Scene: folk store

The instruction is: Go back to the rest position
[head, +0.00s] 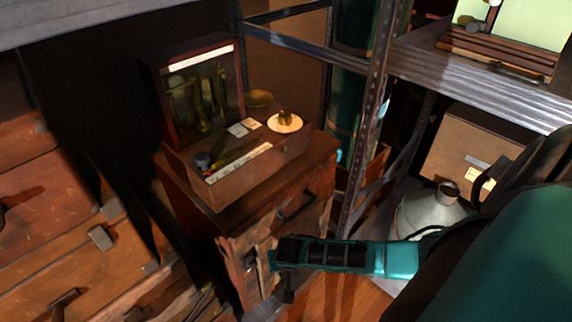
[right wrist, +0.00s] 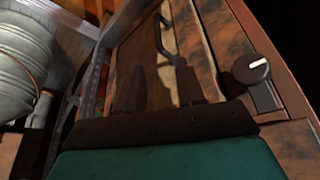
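My right arm comes in from the right in the head view. Its teal and black gripper (head: 276,262) is level with the front of a wooden cabinet (head: 318,180), below a dark drawer handle (head: 296,207). In the right wrist view the teal housing and a dark bar fill the bottom, with the drawer front (right wrist: 150,60) and its handle (right wrist: 164,38) beyond. My left gripper is in neither view.
On the cabinet stands an open wooden case (head: 245,165) with brass pieces and a white dish (head: 284,123). A metal shelf post (head: 366,130) rises right of it. A grey-white jug (head: 428,215) and cardboard box (head: 470,150) sit on the right. Wooden drawers (head: 45,210) line the left.

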